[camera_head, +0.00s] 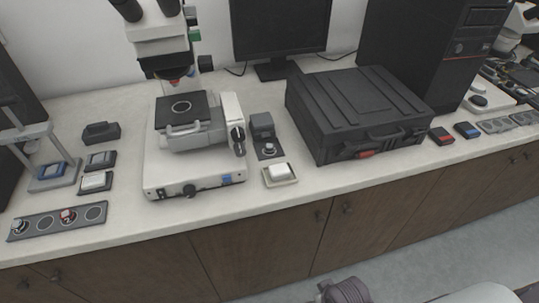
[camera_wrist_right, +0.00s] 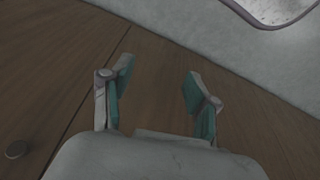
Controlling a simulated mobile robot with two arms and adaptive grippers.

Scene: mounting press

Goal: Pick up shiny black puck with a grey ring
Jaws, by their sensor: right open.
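I cannot make out a shiny black puck with a grey ring for certain. Small round pieces show in the head view: a silvery one (camera_head: 19,226) and a red-topped one (camera_head: 68,215) in the dark strip holder (camera_head: 42,222), and one (camera_head: 269,149) at the small grey stand (camera_head: 262,128). The microscope's black stage (camera_head: 181,107) bears a pale ring outline. A dark round piece (camera_head: 478,101) lies on a white device at the far right. My right gripper (camera_wrist_right: 158,80) is open and empty in front of the wooden cabinet doors. My left gripper is out of view.
The microscope base (camera_head: 165,178) stands left of centre on the white counter. A black case (camera_head: 355,100) and a computer tower fill the right. A small white block lies in a shallow dish (camera_head: 281,174) near the front edge. The counter front between dish and strip holder is partly clear.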

